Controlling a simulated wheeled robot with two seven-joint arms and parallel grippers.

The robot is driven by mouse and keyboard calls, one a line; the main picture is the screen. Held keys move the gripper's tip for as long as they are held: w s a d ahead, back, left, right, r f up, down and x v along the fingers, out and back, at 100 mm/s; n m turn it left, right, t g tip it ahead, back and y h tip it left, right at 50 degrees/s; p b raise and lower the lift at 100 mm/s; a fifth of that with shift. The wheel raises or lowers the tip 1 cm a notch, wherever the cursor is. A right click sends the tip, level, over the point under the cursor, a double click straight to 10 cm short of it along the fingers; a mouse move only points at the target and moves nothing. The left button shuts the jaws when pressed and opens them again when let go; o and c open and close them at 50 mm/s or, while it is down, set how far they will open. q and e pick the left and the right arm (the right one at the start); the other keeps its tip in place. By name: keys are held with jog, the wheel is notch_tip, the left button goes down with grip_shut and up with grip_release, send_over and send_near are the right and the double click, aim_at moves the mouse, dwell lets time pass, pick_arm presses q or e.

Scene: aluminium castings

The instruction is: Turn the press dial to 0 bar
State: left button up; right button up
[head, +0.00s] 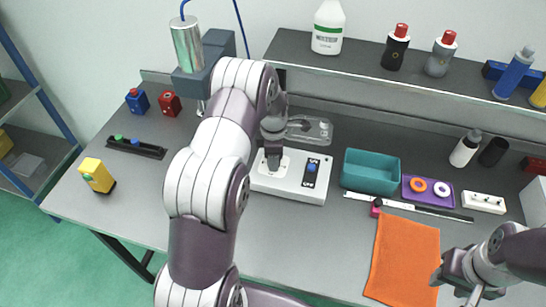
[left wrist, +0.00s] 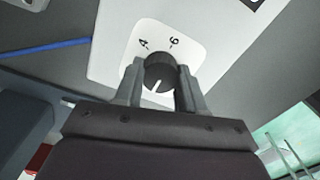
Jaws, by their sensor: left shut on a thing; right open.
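The white press control box (head: 300,190) sits on the grey bench, with a dark panel and a blue button on its right part. My left gripper (head: 273,160) reaches down over its left part and largely hides the dial in the head view. In the left wrist view the dial (left wrist: 160,72) is a dark round knob with a white mark on its near side. My left gripper (left wrist: 160,92) is shut on it, one finger on each side. The printed numbers 4 and 6 show beyond the knob; other numbers are hidden. My right gripper (head: 472,287) is open and empty at the lower right.
A teal bin (head: 371,171) stands right of the box, and a clear tray (head: 312,130) lies behind it. An orange cloth (head: 403,262) and a purple tray (head: 413,194) lie to the right. A shelf (head: 290,47) with bottles runs above the bench's back.

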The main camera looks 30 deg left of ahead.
pick_arm(q)
jog(key=o, duration=0.8)
jog(key=shift+w+r, duration=0.25)
jog(key=shift+o, duration=1.3)
jog(key=shift+s+d+f, duration=0.1)
jog(key=shift+r, duration=0.4)
notch_tip(320, 180, up, 8)
jog(key=shift+r+b, duration=0.2)
jog(key=shift+b, duration=0.9)
notch_tip(320, 180, up, 4)
jog(key=shift+f+p, duration=0.2)
jog(key=shift+p, duration=0.7)
